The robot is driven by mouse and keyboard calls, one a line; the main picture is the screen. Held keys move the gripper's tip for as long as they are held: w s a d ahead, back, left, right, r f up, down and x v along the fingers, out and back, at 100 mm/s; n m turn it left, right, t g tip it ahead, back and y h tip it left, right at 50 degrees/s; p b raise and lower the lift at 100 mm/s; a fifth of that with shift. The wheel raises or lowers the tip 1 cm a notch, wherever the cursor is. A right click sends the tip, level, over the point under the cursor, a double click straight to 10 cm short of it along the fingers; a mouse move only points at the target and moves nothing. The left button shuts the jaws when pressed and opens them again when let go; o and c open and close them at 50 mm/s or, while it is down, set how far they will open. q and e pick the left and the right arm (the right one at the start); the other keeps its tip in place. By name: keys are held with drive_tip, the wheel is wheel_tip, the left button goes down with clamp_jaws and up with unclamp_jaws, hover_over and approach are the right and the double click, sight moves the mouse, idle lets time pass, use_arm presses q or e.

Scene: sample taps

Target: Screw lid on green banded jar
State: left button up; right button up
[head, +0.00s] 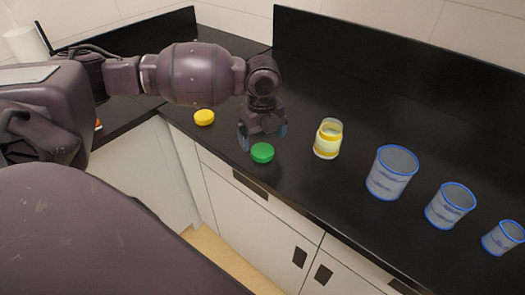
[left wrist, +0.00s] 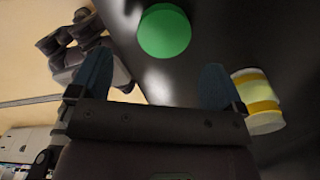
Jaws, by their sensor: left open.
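A green lid (head: 262,152) lies flat on the black counter near its front edge. It also shows at the top of the left wrist view (left wrist: 164,31). My left gripper (head: 262,133) is open and empty, pointing down above and just behind the green lid. In the left wrist view its blue-grey fingers (left wrist: 156,75) are spread apart, with the lid beyond them. A lidless jar with yellow bands and pale contents (head: 328,139) stands upright right of the gripper; it also shows in the left wrist view (left wrist: 258,100). No green-banded jar shows. My right gripper is not in view.
A yellow lid (head: 204,117) lies on the counter left of the gripper. Blue-rimmed containers, large (head: 391,173), medium (head: 450,206) and small (head: 503,238), stand in a row to the right. A black backsplash (head: 400,70) runs behind. The counter behind the jar is clear.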

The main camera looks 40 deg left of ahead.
sight(264, 152)
use_arm(q)
drive_tip(key=shift+w+f+b, duration=0.2)
drive_tip(key=shift+f+b, duration=0.25)
drive_tip(key=shift+f, duration=2.2)
drive_tip(key=shift+d, duration=0.1)
drive_tip(key=c, duration=1)
